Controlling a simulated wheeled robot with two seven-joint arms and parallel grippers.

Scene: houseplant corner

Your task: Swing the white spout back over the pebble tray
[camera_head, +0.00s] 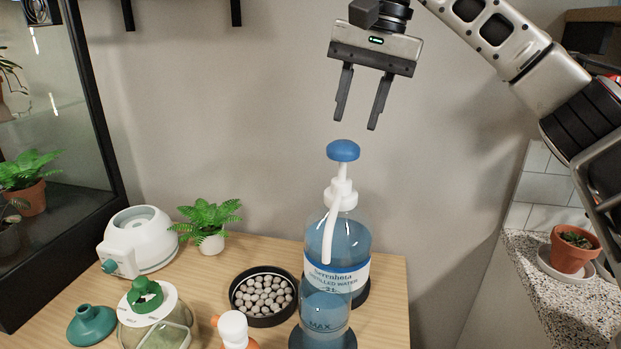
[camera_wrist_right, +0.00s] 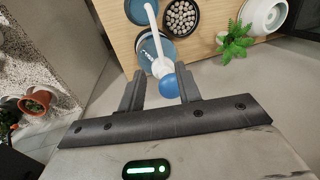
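The clear bottle of blue distilled water (camera_head: 352,245) stands upright on the wooden table, with a white pump and a blue domed knob (camera_head: 342,150) on top. The white spout (camera_head: 331,235) curves down toward the front, by the clear MAX container (camera_head: 325,308); in the wrist view the spout (camera_wrist_right: 151,18) lies beside the tray. The black pebble tray (camera_head: 265,323) is left of the bottle. My right gripper (camera_head: 357,123) is open and empty above the knob; in the wrist view the knob (camera_wrist_right: 168,86) appears between its fingers. My left gripper is not in view.
A white bottle with an orange part (camera_head: 233,329) stands in front of the tray. A small fern (camera_head: 207,222), white appliance (camera_head: 139,240), glass jar (camera_head: 158,325) and green funnel (camera_head: 91,326) are left. The wall is behind; a terrazzo ledge with a potted plant (camera_head: 572,250) is right.

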